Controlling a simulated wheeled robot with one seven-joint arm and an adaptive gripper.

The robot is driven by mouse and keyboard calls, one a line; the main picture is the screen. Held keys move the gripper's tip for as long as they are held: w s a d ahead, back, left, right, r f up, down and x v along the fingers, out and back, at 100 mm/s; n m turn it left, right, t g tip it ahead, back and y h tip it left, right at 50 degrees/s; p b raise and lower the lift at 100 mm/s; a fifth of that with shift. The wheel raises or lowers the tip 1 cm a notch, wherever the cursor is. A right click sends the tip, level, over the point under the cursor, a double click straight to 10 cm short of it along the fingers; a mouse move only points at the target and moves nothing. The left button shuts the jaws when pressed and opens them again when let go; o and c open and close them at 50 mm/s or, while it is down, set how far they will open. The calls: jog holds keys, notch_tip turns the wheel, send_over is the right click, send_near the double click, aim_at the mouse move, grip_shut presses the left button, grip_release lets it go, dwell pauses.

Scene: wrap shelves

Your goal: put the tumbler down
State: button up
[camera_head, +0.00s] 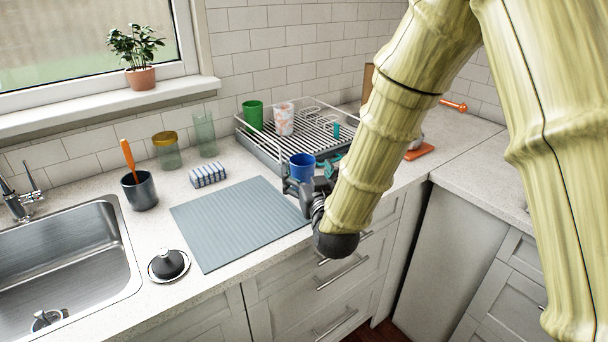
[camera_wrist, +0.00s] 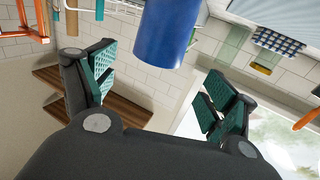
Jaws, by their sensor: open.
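A blue tumbler (camera_head: 302,167) stands upright by the right end of the grey ribbed mat (camera_head: 240,222), close in front of the dish rack (camera_head: 264,152). My gripper (camera_head: 303,193) is right by the tumbler, and my arm comes down from the upper right. In the wrist view, which is upside down, the blue tumbler (camera_wrist: 166,32) is at the top middle. My gripper (camera_wrist: 163,82) is open there, with its green-padded fingers spread wide and nothing between the pads. The tumbler's base is cut off in the wrist view.
A green cup (camera_head: 253,115) and a patterned cup (camera_head: 284,119) stand in the rack. A sink (camera_head: 70,262) is far left. The mat is bare.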

aim_at(303, 160)
jog(key=shift+x, duration=1.05)
jog(key=shift+w, duration=0.35)
jog(key=shift+f+p+x, duration=0.1)
jog(key=shift+p+x, duration=0.3)
jog(key=shift+x, duration=0.7)
jog(key=shift+f+p+x, duration=0.15)
jog(key=shift+p+x, duration=0.2)
jog(key=shift+x, duration=0.75)
jog(key=shift+d, duration=0.2)
jog(key=c, duration=1.3)
jog(key=shift+r, duration=0.15)
